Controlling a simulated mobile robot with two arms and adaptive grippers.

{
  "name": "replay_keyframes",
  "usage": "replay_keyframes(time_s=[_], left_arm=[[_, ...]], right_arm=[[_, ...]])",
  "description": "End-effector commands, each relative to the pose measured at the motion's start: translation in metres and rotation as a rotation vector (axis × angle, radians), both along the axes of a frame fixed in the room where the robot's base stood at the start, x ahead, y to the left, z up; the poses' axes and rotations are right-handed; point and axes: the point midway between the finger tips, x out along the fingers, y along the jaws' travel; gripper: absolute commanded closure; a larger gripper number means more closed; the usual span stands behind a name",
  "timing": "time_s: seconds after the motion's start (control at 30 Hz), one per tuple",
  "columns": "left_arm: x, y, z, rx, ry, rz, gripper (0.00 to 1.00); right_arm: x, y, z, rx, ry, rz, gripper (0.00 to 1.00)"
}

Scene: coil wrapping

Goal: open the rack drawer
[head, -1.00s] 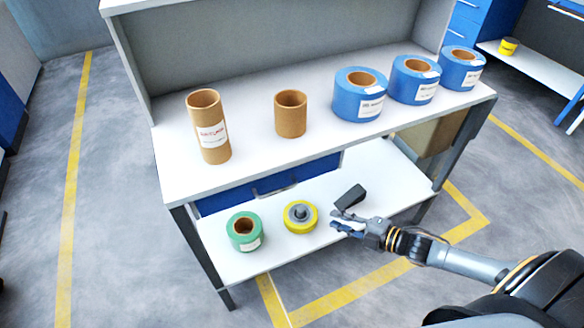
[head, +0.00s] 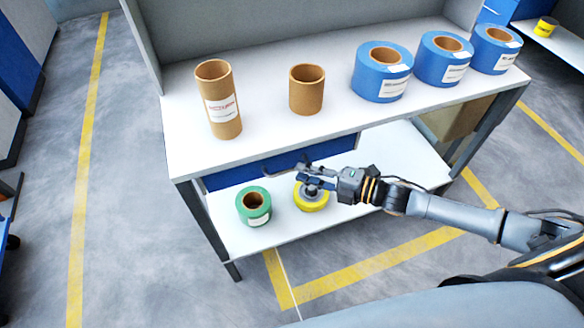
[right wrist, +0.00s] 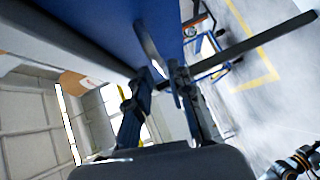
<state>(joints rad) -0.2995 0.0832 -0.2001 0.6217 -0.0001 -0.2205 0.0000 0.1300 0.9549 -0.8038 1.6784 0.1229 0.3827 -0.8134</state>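The rack drawer (head: 232,179) is a blue front under the white worktop, seemingly flush with the rack. Its dark bar handle (head: 278,170) is partly hidden by my right gripper (head: 303,176). In the right wrist view, the blue drawer front (right wrist: 105,22) fills the upper left, and the handle (right wrist: 150,48) reaches down between the tips of my right gripper (right wrist: 161,80). The fingers stand apart on either side of the handle's end; I see no clear closed grip.
On the lower shelf (head: 400,160) sit a green roll (head: 254,207) and a yellow roll (head: 311,201), just below my right gripper. The worktop (head: 190,147) holds two brown cores (head: 219,100) (head: 307,90) and blue rolls (head: 382,72) (head: 444,58) (head: 497,50). Open floor lies in front.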

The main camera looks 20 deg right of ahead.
Motion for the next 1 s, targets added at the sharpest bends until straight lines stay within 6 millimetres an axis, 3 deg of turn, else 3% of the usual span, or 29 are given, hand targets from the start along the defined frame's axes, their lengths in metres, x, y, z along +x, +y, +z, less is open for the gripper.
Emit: replay_keyframes(time_s=[0.2,0.63,0.67,0.77,1.0], left_arm=[[0.004,-0.004,0.003,-0.006,-0.007,0.001,0.6],[0.0,-0.004,0.003,-0.005,0.0,0.003,0.6],[0.0,-0.004,0.003,-0.005,0.0,0.003,0.6],[-0.001,-0.004,0.003,-0.005,0.002,0.003,0.6],[-0.001,-0.004,0.003,-0.005,0.002,0.002,0.6]], right_arm=[[0.022,0.024,-0.004,0.001,-0.001,0.0,0.8],[0.029,0.031,-0.006,-0.001,0.001,0.0,0.8],[0.029,0.031,-0.006,-0.001,0.001,0.0,0.82],[0.029,0.031,-0.006,-0.001,0.001,-0.001,1.0],[0.028,0.031,-0.006,-0.002,0.001,-0.001,1.0]])
